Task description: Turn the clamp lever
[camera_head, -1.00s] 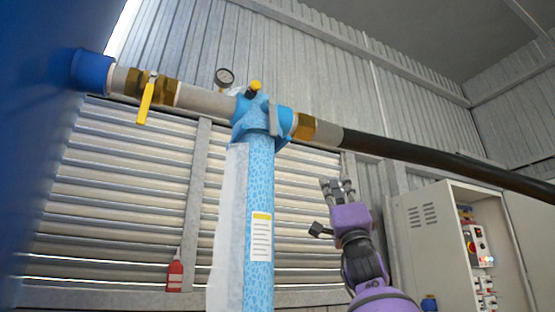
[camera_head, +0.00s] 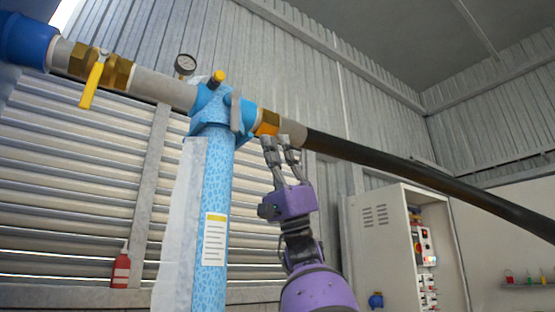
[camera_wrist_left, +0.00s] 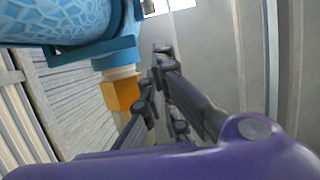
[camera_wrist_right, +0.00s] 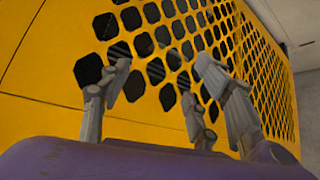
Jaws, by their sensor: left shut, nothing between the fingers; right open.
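A blue filter column (camera_head: 215,220) stands upright with a blue clamp fitting (camera_head: 210,108) at its top. A short grey lever-like bar (camera_head: 235,113) shows at the fitting's right side; I cannot tell its exact angle. Right of it is a brass coupling (camera_head: 267,124), also in the left wrist view (camera_wrist_left: 122,92). My left gripper (camera_head: 280,141) is shut and empty, pointing up just below the coupling; touching or not is unclear. In the left wrist view its fingers (camera_wrist_left: 154,78) are beside the coupling. My right gripper (camera_wrist_right: 158,82) is open and empty before a yellow perforated panel (camera_wrist_right: 50,60).
A yellow-handled valve (camera_head: 92,84) sits on the pipe at left. A black hose (camera_head: 420,173) runs from the coupling to the right. A pressure gauge (camera_head: 185,65) stands above the pipe. An open electrical cabinet (camera_head: 385,250) is at right. A red bottle (camera_head: 121,268) stands lower left.

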